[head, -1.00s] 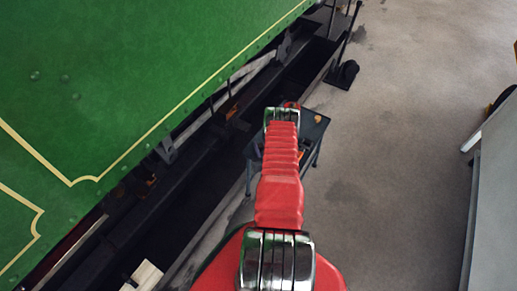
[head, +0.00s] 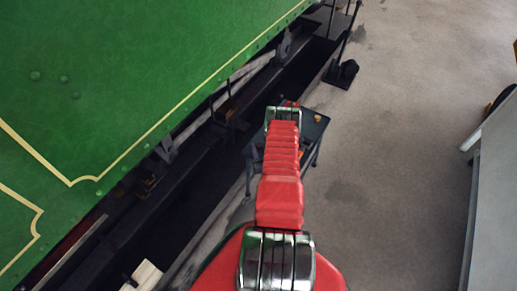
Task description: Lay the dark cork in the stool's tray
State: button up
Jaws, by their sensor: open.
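A dark, small stool (head: 313,133) stands on the floor beyond my arm, with its top partly covered by the arm. A small orange-brown thing (head: 318,118) lies on the right part of its top; it is too small to tell whether it is a cork. I cannot make out a dark cork or the tray's edges.
A green panelled tram side (head: 130,80) with yellow lining fills the left, above a dark trench. A black lever stand (head: 345,70) is behind the stool. A grey cabinet (head: 492,200) stands at the right edge. Grey floor (head: 400,150) between is clear.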

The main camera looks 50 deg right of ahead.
jog(key=v, duration=1)
jog(key=shift+s+a, duration=0.25)
dwell(0.4)
